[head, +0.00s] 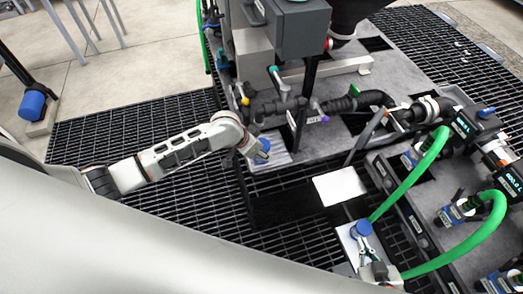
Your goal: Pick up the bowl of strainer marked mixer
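A small blue round part (363,227) sits on a light grey plate low in the right half of the head view. It may be a strainer bowl, but I can read no "mixer" mark. My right gripper (368,252) is just below it in the picture, close to its near side; whether it touches is unclear, and its finger opening is too small to judge. A second blue round part (263,147) is on a pale pad near the end of my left arm. My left gripper (249,150) is beside it, dark and partly hidden by the wrist.
The grey skid (325,130) carries pipes, valves and a control box (290,28). Green hoses (412,178) arch at the right. A white panel (339,186) lies between the two blue parts. Black grating (130,125) covers the floor; a dark gap lies below the pad.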

